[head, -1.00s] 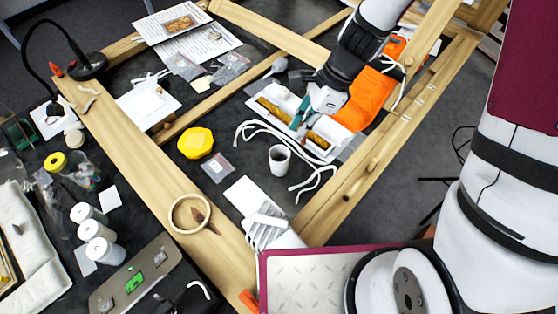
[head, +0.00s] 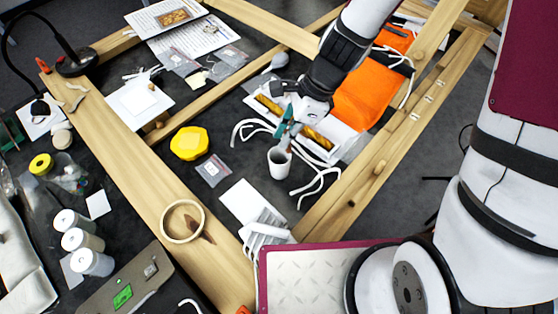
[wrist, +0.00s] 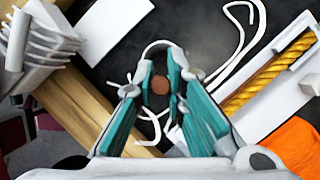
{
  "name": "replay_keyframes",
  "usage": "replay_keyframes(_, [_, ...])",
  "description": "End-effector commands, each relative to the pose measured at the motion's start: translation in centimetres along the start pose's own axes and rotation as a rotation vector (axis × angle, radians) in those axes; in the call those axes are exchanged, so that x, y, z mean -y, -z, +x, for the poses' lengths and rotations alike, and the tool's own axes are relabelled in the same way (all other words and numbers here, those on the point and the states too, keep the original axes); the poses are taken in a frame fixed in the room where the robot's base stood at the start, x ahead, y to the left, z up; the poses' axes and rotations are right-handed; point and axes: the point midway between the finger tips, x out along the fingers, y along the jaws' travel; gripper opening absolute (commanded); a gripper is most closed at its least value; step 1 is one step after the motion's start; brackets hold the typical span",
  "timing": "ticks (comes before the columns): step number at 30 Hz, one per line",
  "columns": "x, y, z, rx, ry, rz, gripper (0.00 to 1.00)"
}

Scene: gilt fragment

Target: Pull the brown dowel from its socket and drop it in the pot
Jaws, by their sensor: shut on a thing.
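My gripper (head: 283,137) has teal fingers and points down just above the white pot (head: 279,166) in the head view. In the wrist view my gripper (wrist: 160,78) is shut on the brown dowel (wrist: 160,84), whose round brown end shows between the fingertips. The pot's pale rim (wrist: 165,43) curves around the fingertips there, with a dark inside. How far the dowel reaches down toward the pot is hidden. The white tray (head: 318,152) with gilt twisted pieces (head: 316,138) lies to the right of the fingers. I cannot make out the socket.
White cords (head: 318,186) lie right of the pot. An orange cloth (head: 366,97) lies beyond the tray. A yellow block (head: 189,143) and a small bag (head: 213,170) are on the left. Wooden frame beams (head: 340,207) border the area. A white rack (head: 264,232) stands in front.

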Motion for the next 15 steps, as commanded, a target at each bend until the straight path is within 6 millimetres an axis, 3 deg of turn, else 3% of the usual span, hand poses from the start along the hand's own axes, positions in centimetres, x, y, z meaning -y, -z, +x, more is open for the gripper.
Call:
replay_keyframes(7, [-0.04,0.00,0.00,0.000,0.000,0.000,0.01])
replay_keyframes(8, [-0.04,0.00,0.00,0.000,0.000,0.000,0.16])
replay_keyframes(10, [-0.03,0.00,0.00,0.000,0.000,0.000,0.32])
replay_keyframes(15, [-0.03,0.00,0.00,0.000,0.000,0.000,0.35])
